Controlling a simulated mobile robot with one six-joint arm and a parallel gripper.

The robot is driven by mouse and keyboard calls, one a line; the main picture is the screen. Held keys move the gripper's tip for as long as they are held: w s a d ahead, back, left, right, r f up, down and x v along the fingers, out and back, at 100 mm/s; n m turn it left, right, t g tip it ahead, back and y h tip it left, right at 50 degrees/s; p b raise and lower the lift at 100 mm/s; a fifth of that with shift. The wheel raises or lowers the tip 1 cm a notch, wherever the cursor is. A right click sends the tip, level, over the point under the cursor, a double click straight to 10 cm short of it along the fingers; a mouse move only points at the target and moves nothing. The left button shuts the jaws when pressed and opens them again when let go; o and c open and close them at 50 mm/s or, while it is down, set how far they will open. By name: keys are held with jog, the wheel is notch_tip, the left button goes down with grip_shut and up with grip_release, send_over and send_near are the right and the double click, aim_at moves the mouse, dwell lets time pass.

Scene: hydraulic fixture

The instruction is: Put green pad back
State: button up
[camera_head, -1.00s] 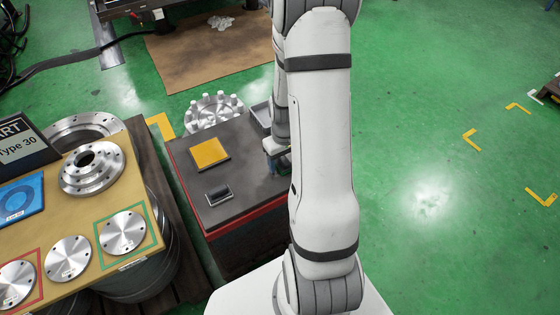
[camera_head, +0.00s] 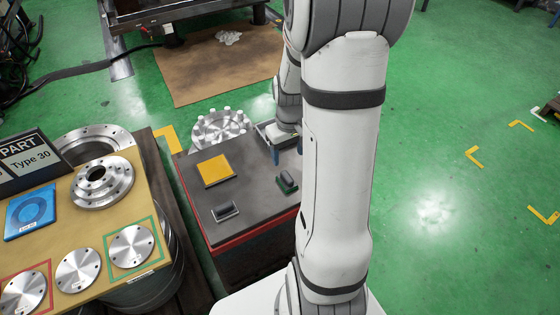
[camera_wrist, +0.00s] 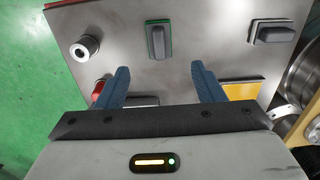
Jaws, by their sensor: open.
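The green pad (camera_head: 287,181), a dark block handle on a green-edged base, lies on the grey top of the red-sided cart (camera_head: 250,205), near its right side. It also shows in the wrist view (camera_wrist: 159,40), top centre, beyond my fingertips. My gripper (camera_wrist: 162,78) is open, with its two blue fingers apart and nothing held between them. In the head view my gripper (camera_head: 286,148) is just behind the pad, partly hidden by my arm. The pad stands apart from the fingers.
A similar grey-based pad (camera_head: 225,210) and a yellow square (camera_head: 215,170) lie on the cart top. A tan table (camera_head: 147,190) with metal discs stands left.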

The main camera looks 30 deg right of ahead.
jog(key=s+a+r+t, duration=0.1)
jog(key=s+a+r, duration=1)
jog(key=a+r, duration=0.1)
jog(key=shift+s+a+r, duration=0.4)
jog(key=shift+a, duration=0.35)
jog(key=shift+r, duration=0.1)
notch_tip(320, 180, up, 40)
jog(key=s+t+p, duration=0.1)
jog(key=t+p, duration=0.2)
jog(key=p, duration=3.1)
jog(key=shift+d+p, duration=0.15)
jog(key=shift+p, duration=0.2)
